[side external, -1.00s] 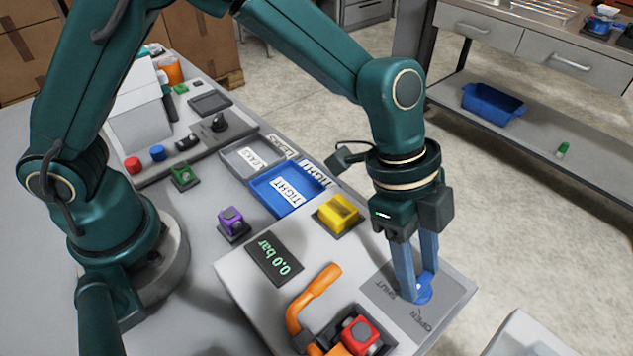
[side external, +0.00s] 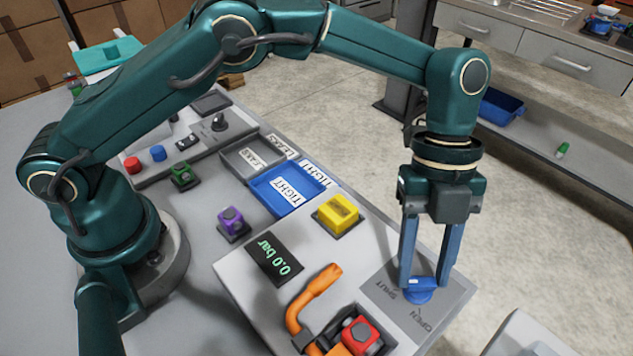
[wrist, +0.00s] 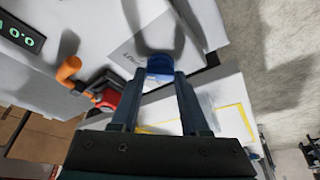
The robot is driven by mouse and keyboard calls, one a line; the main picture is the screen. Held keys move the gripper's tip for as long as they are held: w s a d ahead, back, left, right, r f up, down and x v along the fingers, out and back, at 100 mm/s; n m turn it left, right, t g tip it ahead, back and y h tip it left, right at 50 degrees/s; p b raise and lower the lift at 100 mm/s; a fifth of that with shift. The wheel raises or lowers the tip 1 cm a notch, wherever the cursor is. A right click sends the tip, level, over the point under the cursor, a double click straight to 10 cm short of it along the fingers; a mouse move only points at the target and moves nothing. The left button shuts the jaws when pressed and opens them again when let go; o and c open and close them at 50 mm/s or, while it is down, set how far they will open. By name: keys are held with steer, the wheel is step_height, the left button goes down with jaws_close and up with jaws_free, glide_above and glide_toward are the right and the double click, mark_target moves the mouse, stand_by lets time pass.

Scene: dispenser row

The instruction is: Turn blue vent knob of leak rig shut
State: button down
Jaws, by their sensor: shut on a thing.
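The blue vent knob (side external: 419,295) sits on the grey plate marked SHUT and OPEN at the right end of the leak rig (side external: 232,283). My gripper (side external: 421,283) points down over it, one finger on each side, shut on the knob. The knob's small white mark shows on the side near the SHUT lettering; its exact angle is hard to tell. In the wrist view the blue knob (wrist: 160,64) shows between the fingertips (wrist: 160,76). The rig's display (side external: 274,259) reads 0.0 bar.
An orange lever (side external: 318,286) and a red block (side external: 361,334) in a clamp are on the rig's front. A yellow block (side external: 338,212) is behind. A blue TIGHT tray (side external: 262,198), grey LEAKS tray (side external: 232,162) and purple block (side external: 231,220) stand farther left.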

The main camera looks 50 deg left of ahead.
mark_target(414, 268)
steer(key=shift+m, duration=0.4)
steer(key=shift+c, duration=2)
jaws_free()
steer(key=shift+v, duration=2.55)
steer(key=shift+w, duration=0.15)
